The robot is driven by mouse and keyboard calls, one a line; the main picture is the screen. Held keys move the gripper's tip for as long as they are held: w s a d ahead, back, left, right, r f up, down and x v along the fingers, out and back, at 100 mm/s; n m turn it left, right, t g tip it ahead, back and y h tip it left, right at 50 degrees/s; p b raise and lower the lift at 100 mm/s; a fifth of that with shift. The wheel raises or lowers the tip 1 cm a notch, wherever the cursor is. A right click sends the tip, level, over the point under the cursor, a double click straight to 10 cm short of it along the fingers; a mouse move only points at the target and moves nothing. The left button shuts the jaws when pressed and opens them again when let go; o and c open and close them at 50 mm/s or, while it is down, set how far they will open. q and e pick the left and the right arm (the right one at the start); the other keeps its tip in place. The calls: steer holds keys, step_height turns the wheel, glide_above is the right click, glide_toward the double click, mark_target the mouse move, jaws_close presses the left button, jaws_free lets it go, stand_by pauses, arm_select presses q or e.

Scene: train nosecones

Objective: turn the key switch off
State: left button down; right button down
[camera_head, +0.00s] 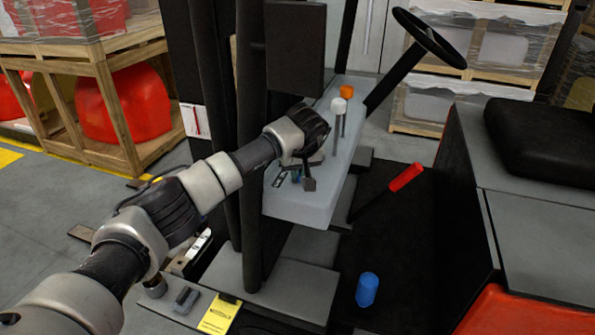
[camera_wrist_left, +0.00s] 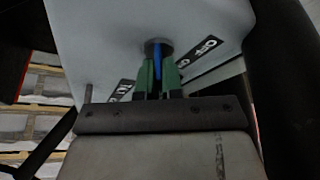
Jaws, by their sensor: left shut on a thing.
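The key switch has a dark round base (camera_wrist_left: 158,47) on the pale grey console (camera_head: 345,155). A blue key (camera_wrist_left: 157,66) sticks out of it. In the left wrist view, my left gripper (camera_wrist_left: 158,78) has its green fingers shut around the blue key. A black label reading OFF (camera_wrist_left: 205,48) lies to the right of the switch, and another dark label (camera_wrist_left: 122,90) to its left. In the head view, my left gripper (camera_head: 296,175) is at the near end of the console top, and the arm mostly hides the key. My right gripper is not in view.
A white-topped lever (camera_head: 338,106) and an orange-topped one (camera_head: 347,91) stand behind the gripper. A black steering wheel (camera_head: 429,38) is at the upper right. Dark mast posts stand beside my arm. A red-handled lever (camera_head: 405,177) and a blue pedal-like cylinder (camera_head: 367,289) are right of the console.

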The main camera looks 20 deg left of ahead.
arm_select(q)
steer(key=n, duration=0.2)
steer(key=n+g+y, duration=0.1)
steer(key=n, duration=0.2)
steer(key=shift+r+n+y+b, duration=0.1)
steer(key=shift+n+y+b, duration=0.2)
steer(key=shift+b, duration=0.05)
steer(key=n+g, duration=0.1)
steer(key=n, duration=0.1)
steer(key=n+g, duration=0.1)
steer(key=n, duration=0.2)
steer(key=shift+y+b, duration=0.3)
steer(key=shift+b, duration=0.05)
steer(key=shift+n+g, duration=0.3)
steer(key=c, duration=1.3)
jaws_free()
